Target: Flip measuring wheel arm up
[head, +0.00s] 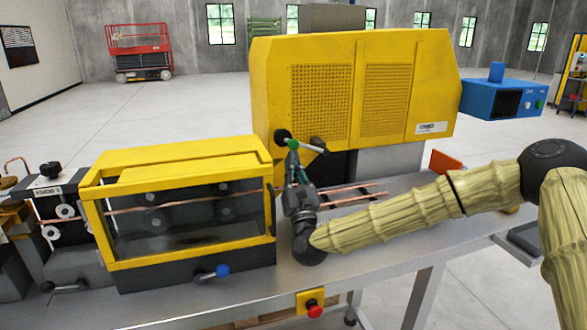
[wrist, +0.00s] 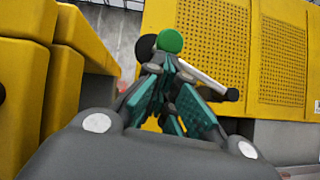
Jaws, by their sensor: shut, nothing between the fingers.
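A silver lever (head: 311,147) with dark ends slants down to the right in front of the yellow machine housing. I take it to belong to the measuring wheel arm, but cannot be sure. It also shows in the wrist view (wrist: 205,77). A green ball knob (head: 292,144) sits at its left; in the wrist view the green knob (wrist: 170,40) is just beyond my fingertips. My gripper (head: 293,160) is shut and empty, with its teal-padded fingers (wrist: 168,62) just below the knob. I cannot tell if they touch it. The measuring wheel itself is hidden.
A yellow-framed clear guard box (head: 180,150) stands close left of my gripper. The yellow housing (head: 330,85) rises behind. Copper tube (head: 350,192) runs along the grey bench (head: 350,238). A red button (head: 314,310) is on the bench front.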

